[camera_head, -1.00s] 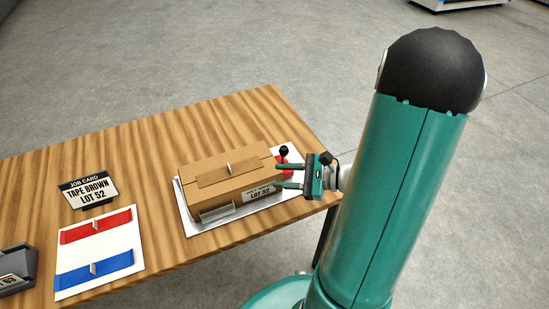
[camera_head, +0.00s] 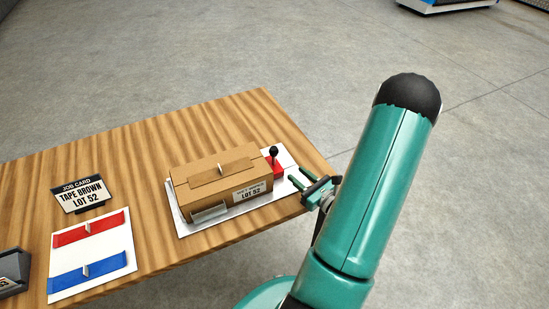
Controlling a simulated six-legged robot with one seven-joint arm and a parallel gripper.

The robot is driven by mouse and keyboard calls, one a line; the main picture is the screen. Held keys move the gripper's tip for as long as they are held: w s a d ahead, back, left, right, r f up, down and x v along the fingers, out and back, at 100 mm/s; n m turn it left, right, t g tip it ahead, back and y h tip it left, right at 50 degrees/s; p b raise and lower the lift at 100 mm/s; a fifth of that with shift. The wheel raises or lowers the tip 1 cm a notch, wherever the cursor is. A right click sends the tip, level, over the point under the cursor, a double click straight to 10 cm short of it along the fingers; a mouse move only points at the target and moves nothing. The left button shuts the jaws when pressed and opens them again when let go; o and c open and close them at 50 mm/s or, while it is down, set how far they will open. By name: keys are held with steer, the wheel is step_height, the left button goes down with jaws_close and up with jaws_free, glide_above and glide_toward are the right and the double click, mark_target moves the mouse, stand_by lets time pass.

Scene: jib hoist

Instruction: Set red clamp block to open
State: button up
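The red clamp block (camera_head: 278,171) stands on a white board at the right end of the wooden table, against the right end of a brown box (camera_head: 222,183). A black ball-topped lever (camera_head: 273,154) stands up from it. My gripper (camera_head: 295,176) is to the right of the clamp block, near the table's right edge. Its two green fingers are apart with nothing between them, and they point toward the block without visibly touching it.
The white board (camera_head: 188,227) carries the box, labelled LOT 52. A job card (camera_head: 80,193) reads TAPE BROWN LOT 52. A white sheet (camera_head: 93,251) with red and blue strips lies at left, beside a grey device (camera_head: 14,272). The table's back middle is clear.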

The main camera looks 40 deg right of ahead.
mark_target(277, 166)
steer(key=w, duration=1.1)
steer(key=shift+d, duration=0.1)
